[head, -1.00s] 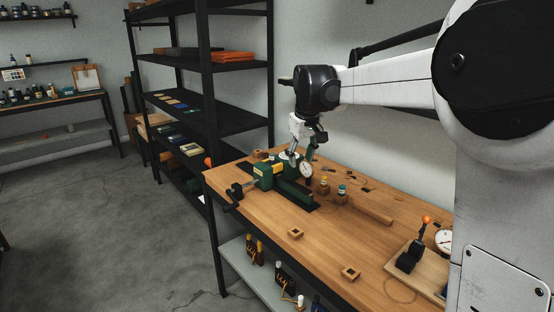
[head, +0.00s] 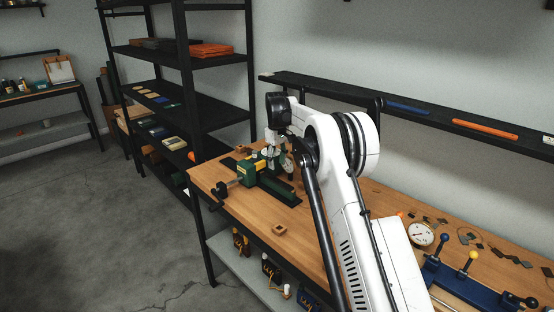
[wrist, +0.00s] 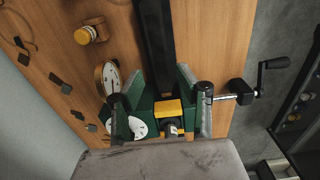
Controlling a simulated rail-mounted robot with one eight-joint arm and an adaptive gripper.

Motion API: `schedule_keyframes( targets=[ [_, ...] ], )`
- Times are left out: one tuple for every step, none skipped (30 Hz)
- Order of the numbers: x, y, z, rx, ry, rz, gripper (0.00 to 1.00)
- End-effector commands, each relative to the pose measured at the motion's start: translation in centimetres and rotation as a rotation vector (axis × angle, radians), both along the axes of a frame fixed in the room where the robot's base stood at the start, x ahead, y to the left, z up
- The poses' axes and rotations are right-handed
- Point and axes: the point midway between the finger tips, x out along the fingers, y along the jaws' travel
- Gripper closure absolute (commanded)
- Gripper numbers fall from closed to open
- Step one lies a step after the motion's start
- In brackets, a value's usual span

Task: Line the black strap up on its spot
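The green press (head: 270,178) with a yellow part stands on the wooden bench, and its body and yellow block (wrist: 167,108) show in the wrist view. A long black strip (wrist: 155,40) runs along the press in the wrist view; I cannot tell whether it is the strap or part of the press. Several small dark flat pieces (wrist: 56,80) lie on the bench to the left. My gripper (wrist: 160,95) is over the press, its two fingers spread on either side of the yellow block, with nothing visibly held. In the head view my arm hides part of the press.
A round dial (wrist: 108,76) stands close by the press. A black crank handle (wrist: 270,64) sticks out on the other side. A wooden block (head: 279,230) lies on the bench front. A wall shelf (head: 455,118) runs behind the bench, and a blue fixture with knobs (head: 455,285) is at right.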

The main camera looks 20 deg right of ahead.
Motion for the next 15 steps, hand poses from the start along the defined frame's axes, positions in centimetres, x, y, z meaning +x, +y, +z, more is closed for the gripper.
schedule_keyframes(
  targets=[
    [0.2,-0.1,-0.3,0.000,0.004,0.003,0.65],
    [0.3,-0.1,-0.4,0.000,0.006,0.005,0.65],
    [0.3,-0.1,-0.6,0.001,0.007,0.007,0.65],
    [0.4,-0.1,-0.7,0.001,0.009,0.008,0.65],
    [0.4,-0.1,-0.8,0.001,0.009,0.008,0.65],
    [0.4,-0.1,-0.9,0.001,0.009,0.008,0.65],
    [0.4,-0.1,-1.0,0.001,0.009,0.008,0.65],
    [0.4,-0.1,-1.2,0.001,0.009,0.008,0.65],
    [0.4,-0.1,-1.4,0.001,0.009,0.008,0.65],
    [0.4,-0.1,-1.5,0.001,0.009,0.008,0.65],
    [0.4,-0.1,-1.7,0.001,0.009,0.008,0.65],
    [0.4,-0.1,-2.1,0.001,0.009,0.008,0.65],
    [0.4,-0.1,-2.3,0.001,0.009,0.008,0.65],
    [0.4,-0.1,-2.6,0.001,0.009,0.008,0.65],
    [0.4,-0.1,-3.0,0.001,0.009,0.007,0.65]
  ],
)
